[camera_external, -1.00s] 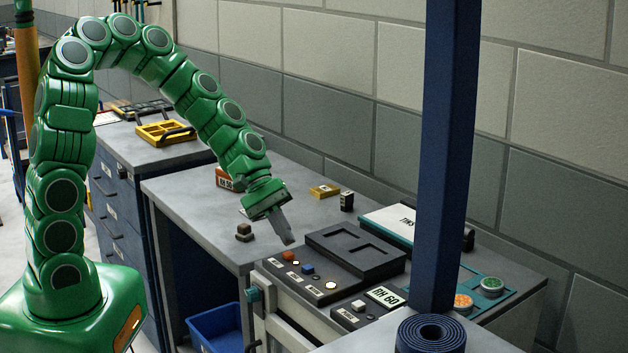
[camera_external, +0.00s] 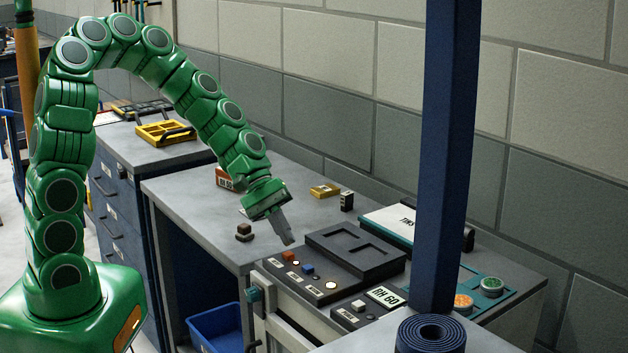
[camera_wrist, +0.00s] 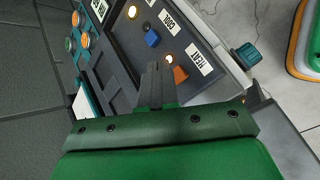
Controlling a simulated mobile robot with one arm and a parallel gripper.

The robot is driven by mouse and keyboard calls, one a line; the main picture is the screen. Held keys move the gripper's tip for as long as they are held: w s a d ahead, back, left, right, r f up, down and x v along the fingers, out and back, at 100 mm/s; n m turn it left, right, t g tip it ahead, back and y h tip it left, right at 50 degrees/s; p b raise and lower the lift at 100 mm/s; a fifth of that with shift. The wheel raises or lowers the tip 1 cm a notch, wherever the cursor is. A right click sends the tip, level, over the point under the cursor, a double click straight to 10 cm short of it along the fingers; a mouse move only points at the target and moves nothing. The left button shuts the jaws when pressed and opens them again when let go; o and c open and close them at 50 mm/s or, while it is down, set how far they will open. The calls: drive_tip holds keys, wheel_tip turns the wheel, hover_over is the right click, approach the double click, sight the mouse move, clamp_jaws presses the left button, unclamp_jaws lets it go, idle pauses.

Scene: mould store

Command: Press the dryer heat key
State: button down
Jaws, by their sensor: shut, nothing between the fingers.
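The dryer panel (camera_external: 272,273) is a dark box on the bench with an orange key, a blue key and small lamps. The orange key (camera_wrist: 180,75) sits by the HEAT label (camera_wrist: 199,60) in the wrist view, with a glowing lamp (camera_wrist: 168,59) beside it. The orange key also shows in the external view (camera_external: 289,256). The blue key (camera_wrist: 152,38) is by the COOL label. My gripper (camera_external: 290,243) is shut and empty, tilted down just above and behind the orange key. Its fingertips (camera_wrist: 152,66) appear to the left of that key in the wrist view, apparently not touching it.
A black recessed tray (camera_external: 355,252) lies right behind the panel. A smaller box with a white key and an RH 60 display (camera_external: 383,296) stands in front. A blue post (camera_external: 447,150) rises at the right. A small dark block (camera_external: 244,232) is left of my gripper.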

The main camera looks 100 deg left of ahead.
drive_tip(key=shift+f, duration=0.25)
idle(0.4)
drive_tip(key=shift+f, duration=0.25)
drive_tip(key=shift+f, duration=0.45)
idle(0.9)
drive_tip(key=shift+r, duration=1)
wheel_tip(320, 180, up, 6)
drive_tip(key=shift+f, duration=0.1)
idle(0.7)
